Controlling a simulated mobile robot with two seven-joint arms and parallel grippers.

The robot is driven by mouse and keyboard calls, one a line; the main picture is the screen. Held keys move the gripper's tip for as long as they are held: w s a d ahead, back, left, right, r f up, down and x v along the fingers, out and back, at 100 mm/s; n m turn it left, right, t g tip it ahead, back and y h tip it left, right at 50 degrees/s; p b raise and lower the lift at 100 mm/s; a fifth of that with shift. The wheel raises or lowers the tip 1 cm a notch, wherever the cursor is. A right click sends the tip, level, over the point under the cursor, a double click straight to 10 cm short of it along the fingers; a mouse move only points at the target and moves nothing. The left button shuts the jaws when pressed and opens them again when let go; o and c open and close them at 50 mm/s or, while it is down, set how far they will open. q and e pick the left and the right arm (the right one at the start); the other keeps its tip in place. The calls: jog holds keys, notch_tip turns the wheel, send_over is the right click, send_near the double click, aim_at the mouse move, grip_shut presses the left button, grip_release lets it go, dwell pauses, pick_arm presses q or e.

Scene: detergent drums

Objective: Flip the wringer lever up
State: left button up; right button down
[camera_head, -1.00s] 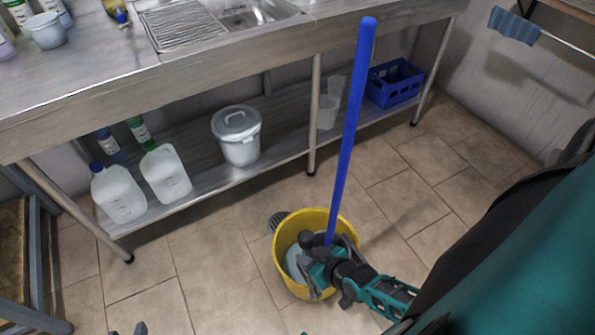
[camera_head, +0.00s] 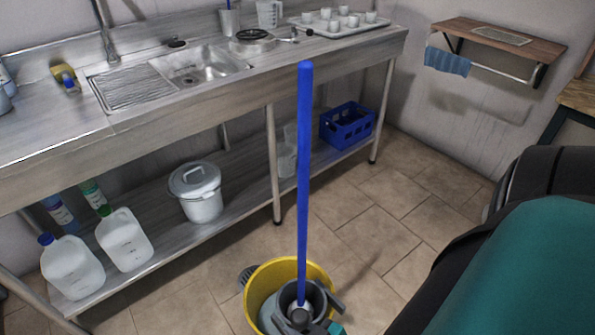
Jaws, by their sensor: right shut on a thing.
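The yellow mop bucket (camera_head: 318,272) stands on the floor at the bottom centre, partly cut off by the lower edge. A grey wringer (camera_head: 287,294) sits in it. The blue mop handle (camera_head: 303,170) rises upright out of the wringer. My right gripper (camera_head: 312,323) is low at the bottom edge, at the wringer's near side and just below the foot of the handle. It is shut on what seems to be the wringer lever; the grip is small and partly cut off. My left gripper is not in view.
A steel sink table (camera_head: 170,105) runs along the wall behind the bucket. Its lower shelf holds white jugs (camera_head: 73,268), a lidded white bucket (camera_head: 203,205) and a blue crate (camera_head: 346,124). The tiled floor (camera_head: 385,215) right of the bucket is clear.

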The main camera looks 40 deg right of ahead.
jog(key=c, duration=1.1)
grip_release()
jog(key=shift+s, duration=0.1)
pick_arm(q)
jog(key=p, duration=0.1)
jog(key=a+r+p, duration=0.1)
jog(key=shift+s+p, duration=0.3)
pick_arm(e)
jog(key=v, duration=1.2)
jog(key=shift+s+r, duration=0.15)
jog(key=shift+s, duration=0.25)
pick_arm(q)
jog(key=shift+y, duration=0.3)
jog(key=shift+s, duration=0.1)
pick_arm(e)
jog(key=shift+s+d, duration=0.1)
